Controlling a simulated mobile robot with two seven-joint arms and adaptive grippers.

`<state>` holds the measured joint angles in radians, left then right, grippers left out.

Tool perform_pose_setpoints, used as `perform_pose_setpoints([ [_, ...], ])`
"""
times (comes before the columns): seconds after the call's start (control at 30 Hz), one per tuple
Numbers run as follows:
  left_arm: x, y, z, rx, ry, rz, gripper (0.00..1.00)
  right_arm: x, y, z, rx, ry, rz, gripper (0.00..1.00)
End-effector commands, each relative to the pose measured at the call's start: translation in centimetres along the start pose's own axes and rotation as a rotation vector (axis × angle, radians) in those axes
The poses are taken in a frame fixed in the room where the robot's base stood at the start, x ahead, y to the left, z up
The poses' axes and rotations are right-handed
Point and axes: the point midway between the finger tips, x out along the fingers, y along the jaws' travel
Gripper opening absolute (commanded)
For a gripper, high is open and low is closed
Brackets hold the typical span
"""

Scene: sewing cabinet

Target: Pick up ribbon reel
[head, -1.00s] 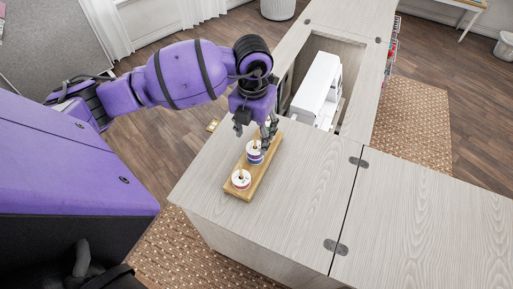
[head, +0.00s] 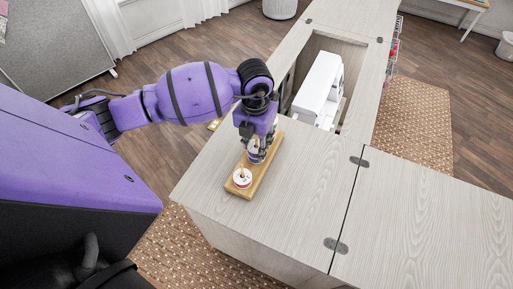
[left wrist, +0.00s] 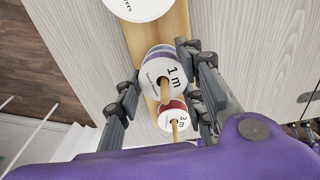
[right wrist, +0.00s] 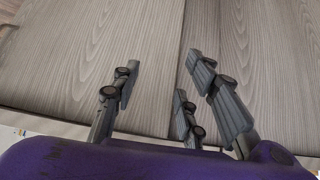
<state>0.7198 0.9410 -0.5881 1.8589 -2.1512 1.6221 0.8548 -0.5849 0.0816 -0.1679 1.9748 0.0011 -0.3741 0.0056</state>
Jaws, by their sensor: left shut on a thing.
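A wooden board (head: 264,181) on the cabinet top holds the ribbon reels on pegs. The front reel (head: 242,177), with a white face, stands free; its face also shows at the top of the left wrist view (left wrist: 138,6). My left gripper (head: 256,158) is lowered over the reel behind it. In the left wrist view my left gripper (left wrist: 160,62) is closed around the purple-sided reel marked "1 m" (left wrist: 165,74), which still sits on its peg. A red-edged reel marked "3 m" (left wrist: 173,119) lies beyond it, hidden in the head view. My right gripper (right wrist: 163,62) is open and empty.
A white sewing machine (head: 318,90) stands in the cabinet opening behind the board. The cabinet top (head: 310,190) to the right of the board is clear, with hinges (head: 336,246) along its seam. Wooden floor and patterned rugs (head: 180,250) lie below its edges.

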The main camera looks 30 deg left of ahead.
Motion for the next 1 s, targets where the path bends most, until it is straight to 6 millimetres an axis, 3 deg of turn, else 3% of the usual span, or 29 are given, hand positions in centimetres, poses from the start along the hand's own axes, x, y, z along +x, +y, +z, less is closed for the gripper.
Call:
perform_pose_setpoints([
  [0.27,-0.3,0.0,0.1,0.000,-0.002,0.000,0.16,0.0,0.0,0.0,0.000,0.001,0.000,0.40],
  [0.37,-1.5,0.0,0.2,0.002,-0.005,0.000,0.16,0.0,0.1,0.0,-0.001,0.001,0.001,0.40],
  [0.7,-8.0,0.0,0.1,0.001,-0.004,0.000,0.16,0.0,0.1,0.1,-0.002,0.000,0.001,0.40],
  [1.0,-10.1,0.0,0.0,0.000,0.001,0.000,0.16,0.1,0.1,0.1,-0.002,-0.001,0.002,0.40],
])
